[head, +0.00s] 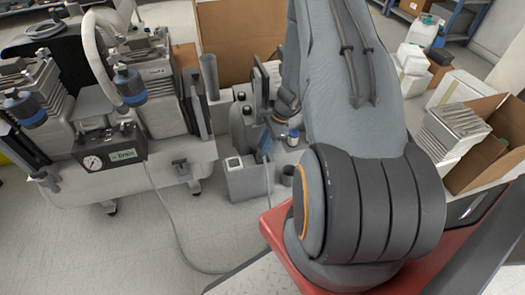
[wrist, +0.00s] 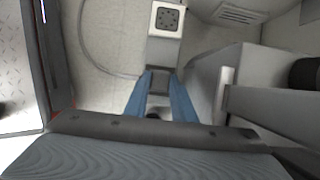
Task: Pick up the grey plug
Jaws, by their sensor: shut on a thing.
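My gripper (wrist: 158,80) has two blue fingers and is shut on the grey plug (wrist: 158,86), which shows between the fingertips in the wrist view. In the head view my gripper (head: 264,148) is just right of a grey socket post, partly covered by my arm. The plug is too small to make out there. The same post (head: 245,181) stands near the middle of the head view. Whether the plug touches anything cannot be told.
A compressor unit with a gauge box (head: 110,150) stands on a wheeled base at the left. A thin cable (head: 182,245) curves across the floor towards my gripper. An open cardboard box (head: 492,150) is at the right. The floor at the lower left is clear.

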